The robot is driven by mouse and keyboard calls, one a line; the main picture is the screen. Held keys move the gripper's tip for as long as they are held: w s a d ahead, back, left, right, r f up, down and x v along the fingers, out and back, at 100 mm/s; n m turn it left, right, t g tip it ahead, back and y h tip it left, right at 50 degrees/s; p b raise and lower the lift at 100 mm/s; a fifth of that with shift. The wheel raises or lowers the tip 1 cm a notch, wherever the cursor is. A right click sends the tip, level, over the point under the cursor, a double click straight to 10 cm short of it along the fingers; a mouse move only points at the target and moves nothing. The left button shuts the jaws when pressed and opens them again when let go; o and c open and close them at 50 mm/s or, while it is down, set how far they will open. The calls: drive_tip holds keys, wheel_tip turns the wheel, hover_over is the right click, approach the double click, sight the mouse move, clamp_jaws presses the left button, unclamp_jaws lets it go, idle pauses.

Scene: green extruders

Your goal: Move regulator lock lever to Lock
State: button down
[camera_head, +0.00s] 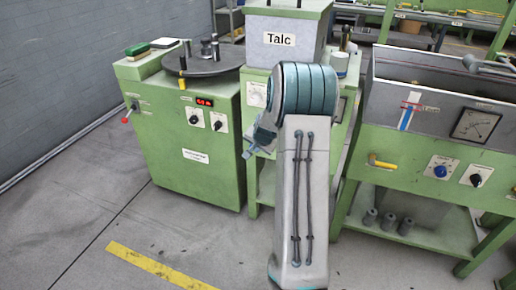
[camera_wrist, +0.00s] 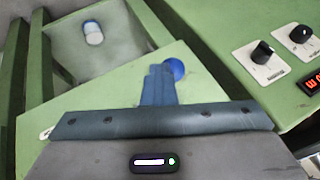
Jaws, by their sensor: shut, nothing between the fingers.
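My gripper (camera_head: 248,152) is shut and empty, low in front of the gap between the left green machine and the Talc stand. In the wrist view its blue-grey fingers (camera_wrist: 158,85) are together, beside a round blue knob (camera_wrist: 176,68) on or over a green surface. I cannot tell whether they touch. My arm hides this knob in the head view. No Lock label is readable, so I cannot tell which part is the regulator lock lever. A red-tipped lever (camera_head: 127,116) is on the left machine's side, and a yellow handle (camera_head: 382,162) is on the right machine.
The left green machine (camera_head: 196,162) carries two black knobs and a red display (camera_head: 204,102). The Talc box (camera_head: 285,35) stands behind my arm. The wrist view shows a white-and-blue cylinder (camera_wrist: 93,33). Floor at the front left is clear, with a yellow stripe (camera_head: 155,266).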

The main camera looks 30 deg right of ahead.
drive_tip(key=s+a+f+v, duration=0.1)
drive_tip(key=v, duration=1.1)
drive_tip(key=shift+s+p, duration=0.45)
drive_tip(key=s+a+r+n+g+y+p, duration=0.1)
drive_tip(key=s+a+r+n+p, duration=0.25)
drive_tip(key=a+r+p, duration=0.4)
drive_tip(key=s+a+r+n+g+y+p, duration=0.1)
drive_tip(key=s+a+r+n+p, duration=0.3)
drive_tip(key=a+r, duration=0.55)
drive_tip(key=s+a+r+n+g+p, duration=0.1)
drive_tip(key=s+a+r+n+p, duration=0.1)
drive_tip(key=s+r+p, duration=0.3)
drive_tip(key=s+a+r+n+p, duration=0.2)
drive_tip(key=s+a+r+p, duration=0.3)
drive_tip(key=s, duration=0.7)
drive_tip(key=shift+a+r+g+p, duration=0.15)
drive_tip(key=shift+r+g+p, duration=0.15)
drive_tip(key=shift+r+g, duration=0.15)
